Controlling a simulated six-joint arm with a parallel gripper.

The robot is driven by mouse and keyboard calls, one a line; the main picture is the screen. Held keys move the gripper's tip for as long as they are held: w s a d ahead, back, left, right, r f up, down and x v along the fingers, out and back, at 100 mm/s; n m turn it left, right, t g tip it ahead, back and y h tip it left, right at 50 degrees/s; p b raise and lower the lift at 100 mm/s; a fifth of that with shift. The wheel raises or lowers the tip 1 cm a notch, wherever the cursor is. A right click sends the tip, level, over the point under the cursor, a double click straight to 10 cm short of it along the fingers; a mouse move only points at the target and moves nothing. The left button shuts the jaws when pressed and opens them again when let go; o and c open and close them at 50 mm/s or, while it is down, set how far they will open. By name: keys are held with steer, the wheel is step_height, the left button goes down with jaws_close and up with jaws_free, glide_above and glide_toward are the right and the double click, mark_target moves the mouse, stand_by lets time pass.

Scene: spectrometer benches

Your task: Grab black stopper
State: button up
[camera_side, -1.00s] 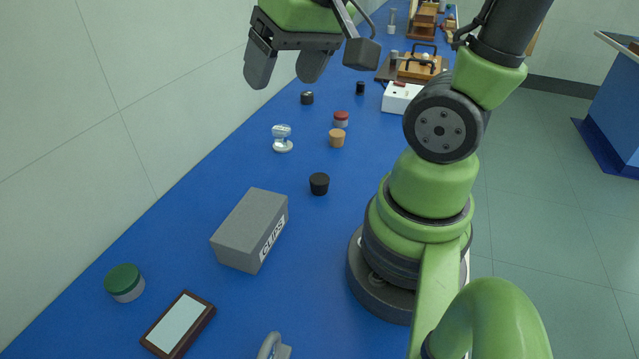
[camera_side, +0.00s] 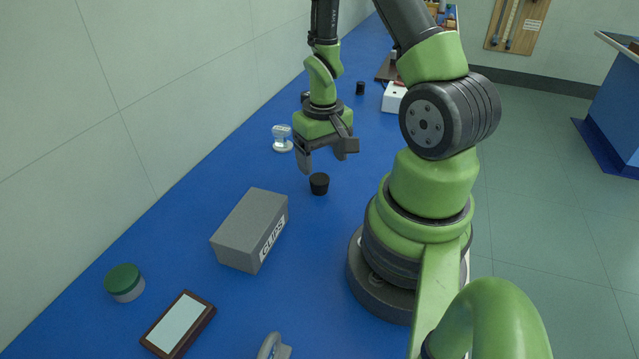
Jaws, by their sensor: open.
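A black stopper (camera_side: 319,184), wider at the top, stands upright on the blue bench, in the middle of the side view. My gripper (camera_side: 326,161) is open and empty, with its fingers pointing down. In the picture it is just above and slightly behind the stopper. The fingers look apart from the stopper; their exact height over it I cannot tell.
A grey CLIPS box (camera_side: 246,232) sits in front and left of the stopper. A glass stopper (camera_side: 282,139) stands left of my gripper. A small black cylinder (camera_side: 360,88) and a white box (camera_side: 394,97) are farther back. A green-lidded jar (camera_side: 124,283) and a framed plate (camera_side: 178,324) lie nearer.

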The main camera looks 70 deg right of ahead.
mark_target(320, 178)
steer(key=shift+w+f, duration=0.15)
steer(key=shift+f, duration=1.35)
steer(key=shift+w+f, duration=0.15)
steer(key=shift+f, duration=1.3)
steer(key=c, duration=1)
